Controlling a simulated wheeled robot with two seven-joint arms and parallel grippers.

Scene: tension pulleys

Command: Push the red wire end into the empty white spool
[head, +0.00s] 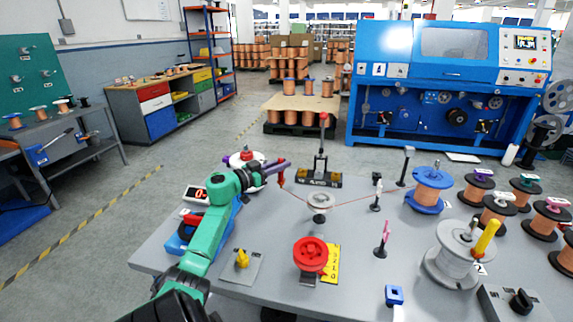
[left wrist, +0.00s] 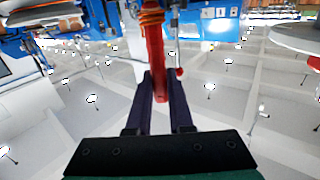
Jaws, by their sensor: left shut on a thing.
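My left gripper (head: 283,166), with dark purple fingers on a green arm, is shut on the red wire end (head: 281,179) above the back left of the table. In the left wrist view the red wire end (left wrist: 154,55) stands between the fingers (left wrist: 160,88). A thin red wire (head: 365,199) runs right from it past a grey pulley (head: 320,203) towards a copper-wound spool on a blue base (head: 431,182). A white spool (head: 236,160) with a red knob stands behind my gripper, partly hidden by it; its opening cannot be seen. My right gripper is out of view.
A black-and-yellow tension stand (head: 321,178) rises right of my gripper. Several copper spools crowd the right. The front middle has some free room.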

